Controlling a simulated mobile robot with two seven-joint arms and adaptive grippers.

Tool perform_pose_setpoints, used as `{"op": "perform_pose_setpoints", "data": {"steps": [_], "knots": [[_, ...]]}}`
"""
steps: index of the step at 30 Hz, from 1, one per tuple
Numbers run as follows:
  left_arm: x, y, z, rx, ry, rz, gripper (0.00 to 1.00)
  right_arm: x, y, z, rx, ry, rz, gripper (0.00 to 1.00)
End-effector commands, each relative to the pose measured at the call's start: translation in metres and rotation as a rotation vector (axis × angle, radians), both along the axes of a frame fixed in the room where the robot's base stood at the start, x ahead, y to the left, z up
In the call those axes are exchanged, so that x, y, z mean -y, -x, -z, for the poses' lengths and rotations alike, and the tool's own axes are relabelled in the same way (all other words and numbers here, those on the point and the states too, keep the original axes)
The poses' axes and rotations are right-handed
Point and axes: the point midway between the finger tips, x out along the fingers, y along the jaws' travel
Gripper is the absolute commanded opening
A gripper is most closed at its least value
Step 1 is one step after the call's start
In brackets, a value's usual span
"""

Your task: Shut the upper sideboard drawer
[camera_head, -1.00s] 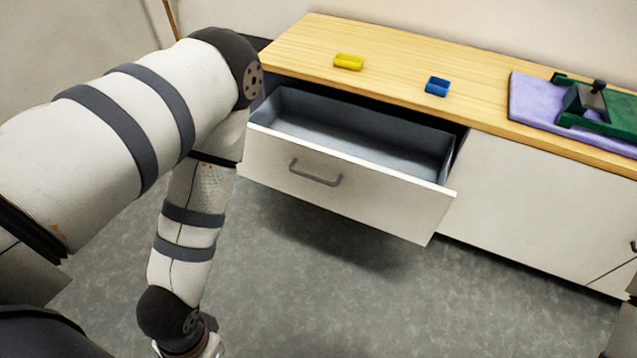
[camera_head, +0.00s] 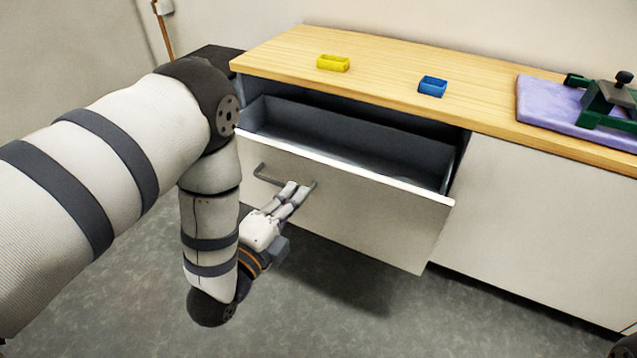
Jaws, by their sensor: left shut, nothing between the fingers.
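The upper sideboard drawer (camera_head: 370,215) stands pulled out, with its white front apart from the cabinet and its grey inside showing and looking empty. A grey bar handle (camera_head: 264,176) is on the front, toward the left. My left gripper (camera_head: 296,190) is shut and empty, with its fingertips at the drawer front by the right part of the handle. I cannot tell whether the fingers touch the front. My right gripper is not in view.
The sideboard's wooden top (camera_head: 390,80) carries a yellow tray (camera_head: 333,64), a blue tray (camera_head: 432,87) and, at right, a purple mat (camera_head: 545,105) with a green device (camera_head: 610,100). A closed white panel (camera_head: 540,215) is right of the drawer. The grey floor in front is clear.

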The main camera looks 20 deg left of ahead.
Motion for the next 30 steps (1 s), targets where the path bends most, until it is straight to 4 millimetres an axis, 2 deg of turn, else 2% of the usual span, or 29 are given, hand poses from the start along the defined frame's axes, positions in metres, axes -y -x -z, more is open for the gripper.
{"op": "perform_pose_setpoints", "data": {"steps": [6, 12, 16, 30], "knots": [[0.002, -0.047, 0.0, -0.001, 0.005, -0.005, 0.0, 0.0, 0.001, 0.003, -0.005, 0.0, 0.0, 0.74], [0.005, -0.076, 0.001, -0.004, 0.005, -0.003, 0.0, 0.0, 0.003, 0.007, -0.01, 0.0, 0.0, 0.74], [0.005, -0.084, 0.001, -0.006, 0.004, -0.003, 0.0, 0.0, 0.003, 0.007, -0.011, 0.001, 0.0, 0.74], [0.007, -0.09, 0.001, -0.006, 0.004, -0.002, 0.0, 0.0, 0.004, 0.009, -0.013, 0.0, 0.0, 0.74]]}}
